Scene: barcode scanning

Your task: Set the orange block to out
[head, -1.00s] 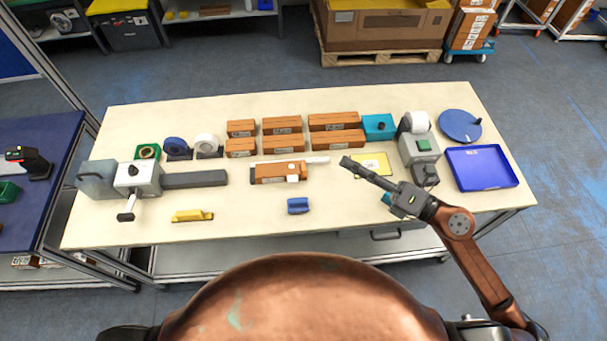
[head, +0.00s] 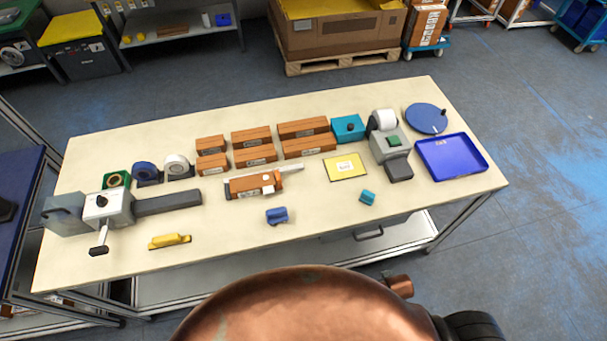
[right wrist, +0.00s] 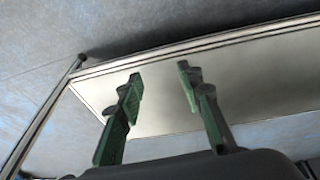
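An orange-brown block (head: 248,186) lies in the middle of the table, with a white knob and a small white block on it. A pale bar (head: 291,168) sticks out from its right end. Whether this is the orange block of the task is unclear, since several orange-brown boxes (head: 303,129) stand behind it in two rows. My right gripper (right wrist: 160,75) is open and empty in the right wrist view, with its green fingers apart. It is out of the head view. My left gripper is in no view.
On the table (head: 330,222) lie a yellow piece (head: 170,241), a blue piece (head: 277,215), a teal block (head: 368,197) and a yellow card (head: 345,167). A blue tray (head: 451,157) lies at the right, a grey clamp-like device (head: 118,207) at the left. The front right is clear.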

